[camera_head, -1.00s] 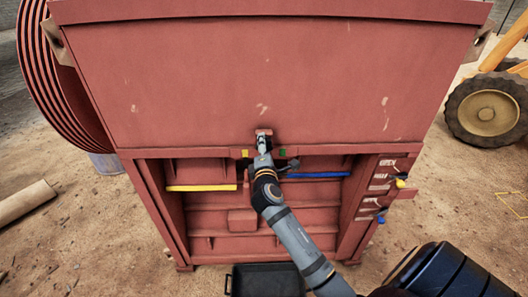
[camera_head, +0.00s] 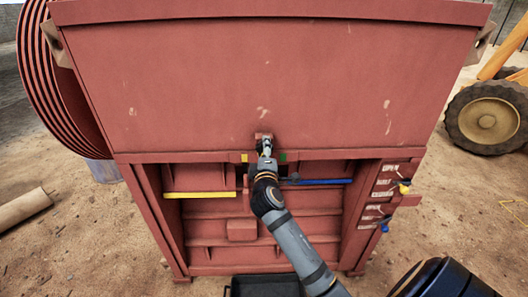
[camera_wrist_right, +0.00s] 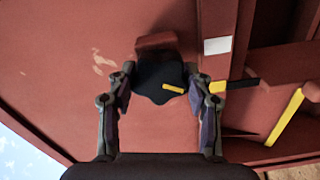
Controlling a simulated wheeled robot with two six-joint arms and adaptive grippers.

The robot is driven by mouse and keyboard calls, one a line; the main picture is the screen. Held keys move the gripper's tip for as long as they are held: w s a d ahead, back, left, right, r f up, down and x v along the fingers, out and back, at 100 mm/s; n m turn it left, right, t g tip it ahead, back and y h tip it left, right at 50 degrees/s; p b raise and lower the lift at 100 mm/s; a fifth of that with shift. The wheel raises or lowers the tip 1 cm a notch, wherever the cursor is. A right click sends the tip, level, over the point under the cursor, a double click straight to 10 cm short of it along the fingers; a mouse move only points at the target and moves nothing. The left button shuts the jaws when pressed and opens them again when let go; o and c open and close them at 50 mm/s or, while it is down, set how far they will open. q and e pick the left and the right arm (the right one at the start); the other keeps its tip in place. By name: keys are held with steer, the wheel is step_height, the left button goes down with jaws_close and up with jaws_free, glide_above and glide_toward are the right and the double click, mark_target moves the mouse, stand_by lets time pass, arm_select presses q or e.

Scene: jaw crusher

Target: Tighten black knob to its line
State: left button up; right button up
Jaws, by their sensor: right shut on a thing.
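The black knob (camera_wrist_right: 152,76) sits on the red face of the crusher, with a small reddish block (camera_wrist_right: 157,41) beside it. A yellow mark (camera_wrist_right: 173,88) on the knob points toward the right finger in the right wrist view. My right gripper (camera_head: 265,146) reaches the crusher's front wall; in the right wrist view its two fingers (camera_wrist_right: 161,82) are shut on the knob, one on each side. In the head view the gripper hides most of the knob. I cannot make out a target line for certain. My left gripper is not in view.
A yellow bar (camera_head: 208,194) and a blue bar (camera_head: 322,181) lie either side below the knob. Labelled levers (camera_head: 403,188) are at right. A black tray (camera_head: 264,286) stands below.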

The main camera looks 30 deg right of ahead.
steer(key=o, duration=1.2)
steer(key=v, duration=0.7)
steer(key=shift+s+a, duration=0.2)
steer(key=shift+d, duration=0.1)
